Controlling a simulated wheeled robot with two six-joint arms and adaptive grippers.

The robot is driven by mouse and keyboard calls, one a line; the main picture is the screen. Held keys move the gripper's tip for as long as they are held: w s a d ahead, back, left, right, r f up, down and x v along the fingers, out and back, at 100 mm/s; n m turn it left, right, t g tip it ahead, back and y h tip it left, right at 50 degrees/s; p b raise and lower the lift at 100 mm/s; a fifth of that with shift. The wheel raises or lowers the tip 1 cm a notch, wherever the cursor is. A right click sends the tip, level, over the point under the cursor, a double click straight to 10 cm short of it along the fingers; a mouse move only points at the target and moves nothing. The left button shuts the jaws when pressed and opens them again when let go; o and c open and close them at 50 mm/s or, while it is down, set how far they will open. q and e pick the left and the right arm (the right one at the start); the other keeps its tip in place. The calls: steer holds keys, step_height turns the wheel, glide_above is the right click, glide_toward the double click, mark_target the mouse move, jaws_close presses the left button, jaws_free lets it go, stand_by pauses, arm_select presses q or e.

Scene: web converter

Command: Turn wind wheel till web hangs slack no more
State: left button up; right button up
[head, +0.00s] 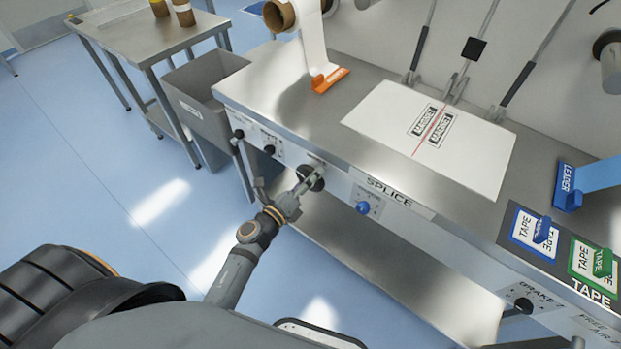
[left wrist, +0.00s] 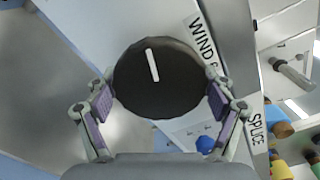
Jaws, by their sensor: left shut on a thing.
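The wind wheel is a round black knob (left wrist: 158,80) with a white line on its face, beside a label reading WIND in the left wrist view. In the head view the wheel (head: 318,184) sits on the front panel, left of the SPLICE label. My left gripper (head: 304,181) is shut on it, its two fingers at opposite sides of the rim. The white line leans slightly from upright in the left wrist view. A white web (head: 313,42) comes down beside a cardboard core to an orange block (head: 327,80). Whether the web hangs slack I cannot tell. My right gripper is not in view.
A blue knob (head: 362,208) is right of the wheel, and a smaller black knob (head: 270,150) is left of it. A white splice plate (head: 390,115) lies on the bench top. A grey bin (head: 192,85) and a steel table (head: 125,42) stand at left.

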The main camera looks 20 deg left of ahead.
arm_select(q)
steer(key=shift+f+m, duration=0.1)
steer(key=shift+m, duration=0.9)
steer(key=o, duration=1)
steer(key=shift+o, duration=0.2)
steer(key=v, duration=1.2)
